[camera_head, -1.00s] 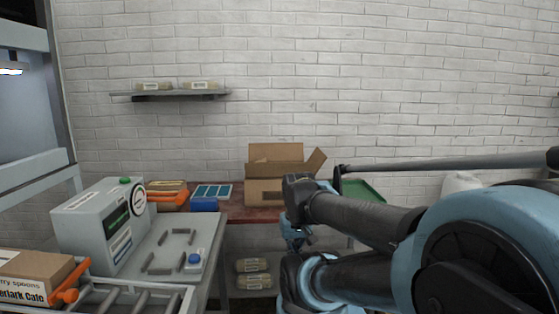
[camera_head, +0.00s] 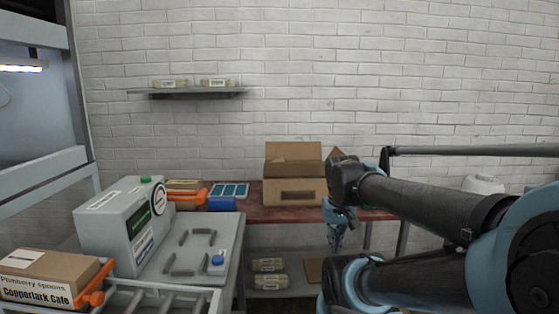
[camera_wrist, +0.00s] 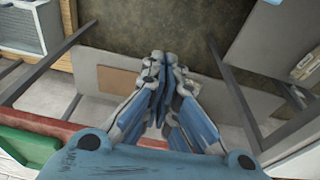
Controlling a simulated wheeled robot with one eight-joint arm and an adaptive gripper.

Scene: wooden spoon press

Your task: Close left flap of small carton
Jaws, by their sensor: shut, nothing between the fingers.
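The small carton (camera_head: 312,193) stands on the red table at the back, in the head view. Its rear flap (camera_head: 293,151) stands up, and a second panel shows below it at the opening. The tip of a right flap (camera_head: 335,154) sticks out, mostly hidden behind my arm. I cannot make out a left flap clearly. My gripper (camera_head: 337,243) points down in front of the table edge, right of and below the carton. In the wrist view my gripper (camera_wrist: 158,60) is shut and empty, over the floor and lower shelf. The carton is not recognisable there.
The red table (camera_head: 260,215) holds a blue box (camera_head: 221,204) and a blue-panelled tray (camera_head: 229,190) left of the carton. A grey press (camera_head: 124,225) stands at left. A green tray (camera_wrist: 25,145) shows in the wrist view. Packs lie on the lower shelf.

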